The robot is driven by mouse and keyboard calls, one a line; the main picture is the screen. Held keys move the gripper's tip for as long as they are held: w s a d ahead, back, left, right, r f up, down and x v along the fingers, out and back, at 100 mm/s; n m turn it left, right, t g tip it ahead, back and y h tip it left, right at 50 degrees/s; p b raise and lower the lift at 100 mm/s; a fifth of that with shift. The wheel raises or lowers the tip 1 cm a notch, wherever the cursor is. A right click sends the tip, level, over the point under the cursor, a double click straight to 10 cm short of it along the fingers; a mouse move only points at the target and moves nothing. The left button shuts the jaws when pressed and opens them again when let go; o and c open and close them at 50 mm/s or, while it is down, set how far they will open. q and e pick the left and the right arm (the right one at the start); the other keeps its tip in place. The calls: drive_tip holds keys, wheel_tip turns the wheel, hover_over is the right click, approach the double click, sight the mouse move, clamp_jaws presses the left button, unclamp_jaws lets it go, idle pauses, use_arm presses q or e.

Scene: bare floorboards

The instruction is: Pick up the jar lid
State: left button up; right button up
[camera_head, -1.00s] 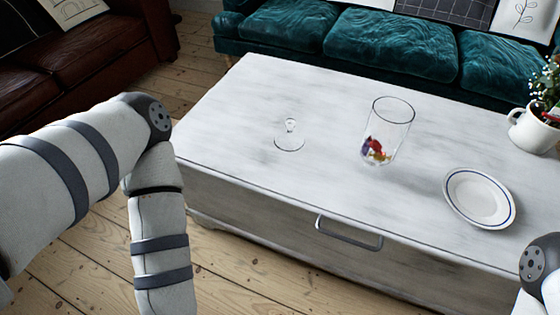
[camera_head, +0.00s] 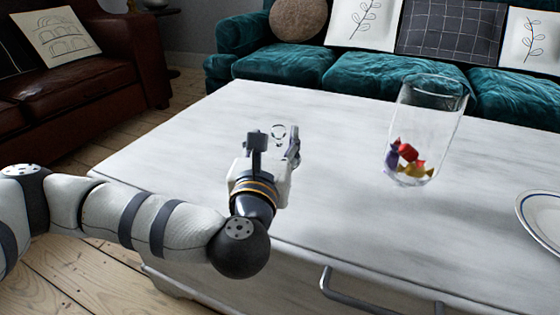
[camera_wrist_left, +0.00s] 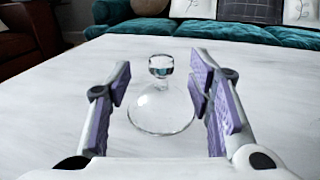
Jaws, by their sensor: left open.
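The clear glass jar lid (camera_wrist_left: 160,110) lies on the white table, its round knob pointing up. In the left wrist view it sits between the two finger pads, with gaps on both sides. In the head view only its knob (camera_head: 279,131) shows, the rest being hidden behind my gripper. My left gripper (camera_head: 274,140) is open and empty, low over the table, just on the near side of the lid. Its fingers also show in the left wrist view (camera_wrist_left: 160,98). The glass jar (camera_head: 428,130) stands upright to the right with red, yellow and purple candies inside. My right gripper is out of view.
The white table (camera_head: 340,210) is clear around the lid. A white plate with a blue ring (camera_head: 545,215) lies at the right edge of the head view. A teal sofa (camera_head: 350,75) stands behind the table, and a brown leather sofa (camera_head: 75,90) is at the left.

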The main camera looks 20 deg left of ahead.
sight(277, 132)
use_arm(q)
drive_tip(key=b+x, duration=0.2)
drive_tip(key=x, duration=0.2)
drive_tip(key=shift+w, duration=0.45)
clamp_jaws()
